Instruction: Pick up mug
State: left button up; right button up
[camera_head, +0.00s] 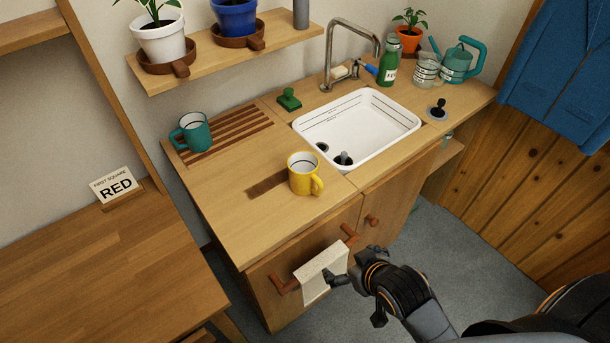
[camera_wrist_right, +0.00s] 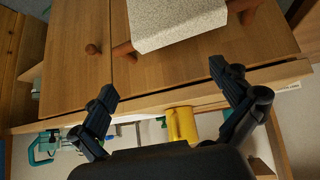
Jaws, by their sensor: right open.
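A yellow mug (camera_head: 302,175) stands upright on the wooden counter, left of the sink, with its handle toward the lower right. A teal mug (camera_head: 193,132) stands on the slatted drainer at the counter's back left. My right gripper (camera_head: 354,298) is in front of the cabinet, below the counter edge and beside the hanging towel. In the right wrist view my right gripper (camera_wrist_right: 163,82) is open, with nothing between its fingers. The yellow mug (camera_wrist_right: 181,124) shows beyond the counter edge there, apart from the fingers and partly hidden. My left gripper is not in view.
A light towel (camera_head: 325,273) hangs on the cabinet's bar handle, close to my right gripper. A white sink (camera_head: 357,128) lies right of the yellow mug. The counter (camera_head: 240,222) is clear in front and left of that mug. A shelf (camera_head: 220,47) with pots hangs above.

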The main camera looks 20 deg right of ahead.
jog(key=w+r+t+y, duration=0.1)
jog(key=w+r+t, duration=0.1)
jog(key=w+t, duration=0.35)
jog(key=n+t+y, duration=0.2)
jog(key=t+y, duration=0.2)
send_near(296, 164)
jog(key=shift+w+a+p, duration=0.1)
jog(key=shift+w+p, duration=0.2)
jog(key=shift+p, duration=0.1)
jog(key=shift+p+x, duration=0.45)
jog(key=shift+x, duration=2.3)
jog(key=shift+s, duration=0.1)
jog(key=shift+c, duration=0.4)
jog(key=shift+r, duration=0.1)
jog(key=c, duration=1.3)
